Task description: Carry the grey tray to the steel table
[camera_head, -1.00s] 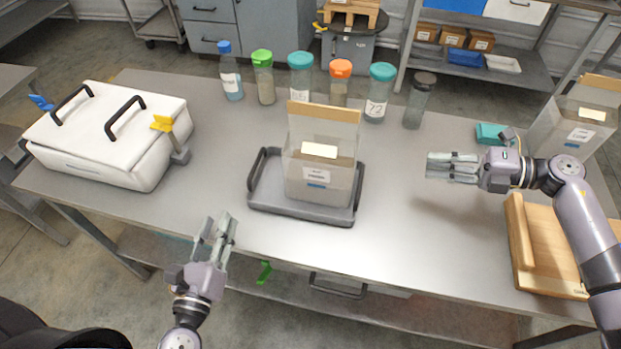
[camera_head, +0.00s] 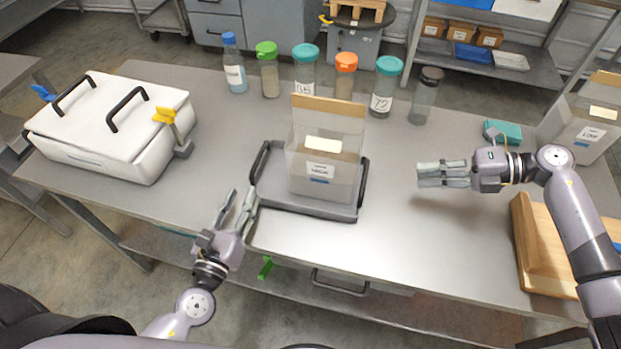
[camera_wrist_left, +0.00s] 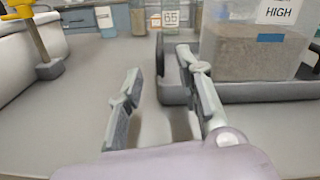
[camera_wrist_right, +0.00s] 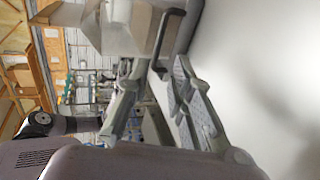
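The grey tray (camera_head: 300,205) with two upright side handles lies on the steel table (camera_head: 400,235). A clear hopper box (camera_head: 325,165) of substrate with a tan top edge stands in it, its label reading "HIGH" in the left wrist view (camera_wrist_left: 252,50). My left gripper (camera_head: 241,200) is open and empty at the tray's left front, just left of the left handle (camera_head: 262,165). My right gripper (camera_head: 420,174) is open and empty, to the right of the right handle (camera_head: 363,182) with a gap between. Neither gripper visibly touches the tray.
A white lidded box (camera_head: 110,130) stands at the left, beside a yellow-topped clamp (camera_head: 172,125). Several capped bottles (camera_head: 305,70) line the back. A wooden board (camera_head: 540,250) and a box labelled "LOW" (camera_head: 590,130) are at the right.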

